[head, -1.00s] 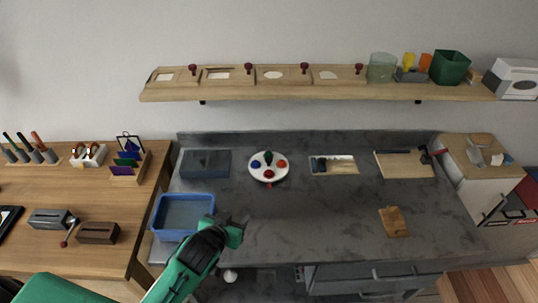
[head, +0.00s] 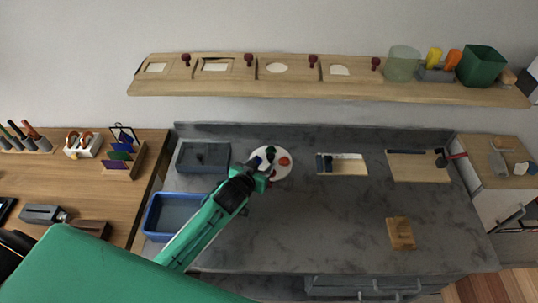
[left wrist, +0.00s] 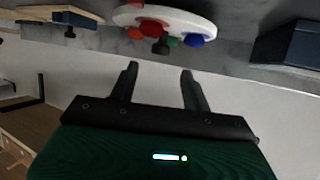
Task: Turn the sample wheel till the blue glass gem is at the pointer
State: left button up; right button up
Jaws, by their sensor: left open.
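The sample wheel is a white disc (head: 288,170) on the grey counter. It carries a blue gem (head: 256,162) at its left, a dark green one (head: 271,153) at the back and a red one (head: 284,161) at the right. My left gripper (head: 264,178) is at the wheel's front left and hides part of it. In the left wrist view the wheel (left wrist: 130,15) is beyond the open, empty fingers (left wrist: 160,72), with red, green and blue gems (left wrist: 196,41) and a dark knob (left wrist: 161,46). I cannot make out the pointer for certain. My right gripper is out of view.
A blue tray (head: 149,222) and a dark grey box (head: 190,170) stand left of the wheel. A board with tiles (head: 350,168) is to its right. A wooden block (head: 400,233) lies on the right; the counter's middle front is clear. A shelf (head: 230,85) hangs above.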

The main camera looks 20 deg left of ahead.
aim_at(270, 156)
pick_arm(q)
jog(key=x, duration=0.5)
jog(key=shift+w+p, duration=0.1)
jog(key=shift+p, duration=0.25)
jog(key=shift+w+f, duration=0.15)
jog(key=shift+w, duration=0.15)
jog(key=shift+w+d+f, duration=0.1)
jog(key=shift+w+f, duration=0.05)
jog(key=shift+w, duration=0.2)
grip_shut()
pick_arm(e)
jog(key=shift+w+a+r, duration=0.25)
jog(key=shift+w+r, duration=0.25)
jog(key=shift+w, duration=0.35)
